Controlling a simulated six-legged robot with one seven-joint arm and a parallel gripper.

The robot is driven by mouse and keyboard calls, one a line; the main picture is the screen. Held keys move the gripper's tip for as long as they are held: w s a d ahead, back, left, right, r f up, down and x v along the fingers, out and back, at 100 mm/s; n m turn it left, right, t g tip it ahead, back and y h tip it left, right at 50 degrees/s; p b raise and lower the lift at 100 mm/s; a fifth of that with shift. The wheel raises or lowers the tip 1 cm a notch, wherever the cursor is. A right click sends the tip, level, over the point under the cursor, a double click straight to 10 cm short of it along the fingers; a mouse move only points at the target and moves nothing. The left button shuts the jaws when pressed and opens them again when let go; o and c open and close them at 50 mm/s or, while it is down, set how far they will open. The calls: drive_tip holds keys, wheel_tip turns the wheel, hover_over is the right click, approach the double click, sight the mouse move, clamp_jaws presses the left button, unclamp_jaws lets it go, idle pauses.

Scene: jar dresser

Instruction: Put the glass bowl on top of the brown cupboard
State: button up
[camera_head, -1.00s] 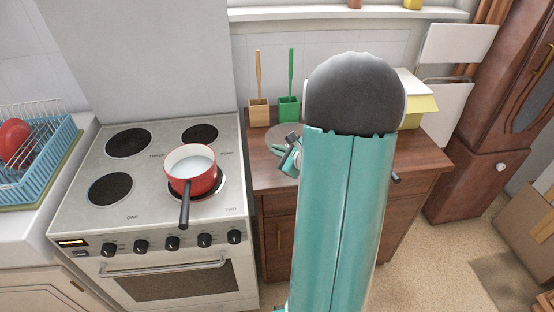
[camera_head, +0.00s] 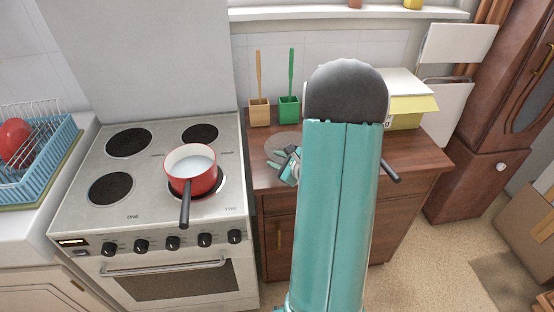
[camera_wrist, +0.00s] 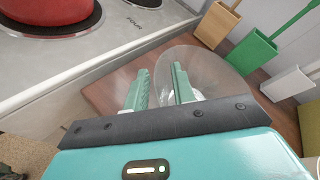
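The glass bowl (camera_wrist: 215,68) is clear and round and stands on a brown wooden worktop in the wrist view. In the head view it shows as a faint grey round shape (camera_head: 280,144), partly hidden by my gripper (camera_head: 290,166). In the wrist view the two green fingers of my gripper (camera_wrist: 160,88) are apart, at the bowl's near left edge. I cannot tell whether they touch the glass. A tall dark brown cupboard (camera_head: 483,181) with a white knob stands at the far right. Its top is out of view.
The brown worktop (camera_head: 415,160) belongs to a low wooden cabinet. Wooden (camera_head: 259,112) and green (camera_head: 289,109) brush holders stand behind the bowl. A yellow-and-white box (camera_head: 409,110) is at the back right. A stove with a red pan (camera_head: 191,174) adjoins on the left.

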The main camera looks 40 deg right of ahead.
drive_tip(key=shift+s+r, duration=0.1)
drive_tip(key=shift+r, duration=0.05)
drive_tip(key=v, duration=1.2)
drive_tip(key=w+a+r+n+g+y, duration=0.1)
drive_tip(key=a+r+n+g+y, duration=0.25)
drive_tip(key=a+n, duration=0.55)
drive_tip(key=w+a+r+n+g+y, duration=0.2)
drive_tip(key=a+r+n+y, duration=0.15)
drive_tip(key=a, duration=1.05)
drive_tip(key=s+a+r+n+g+h, duration=0.3)
drive_tip(key=s+a+r+n+h, duration=0.3)
drive_tip(key=n, duration=1.1)
drive_tip(key=s+a+r, duration=0.1)
drive_tip(key=s+a, duration=0.2)
drive_tip(key=a, duration=0.1)
drive_tip(key=shift+s+r+h, duration=0.2)
drive_tip(key=shift+s+h, duration=0.05)
drive_tip(key=shift+h, duration=0.05)
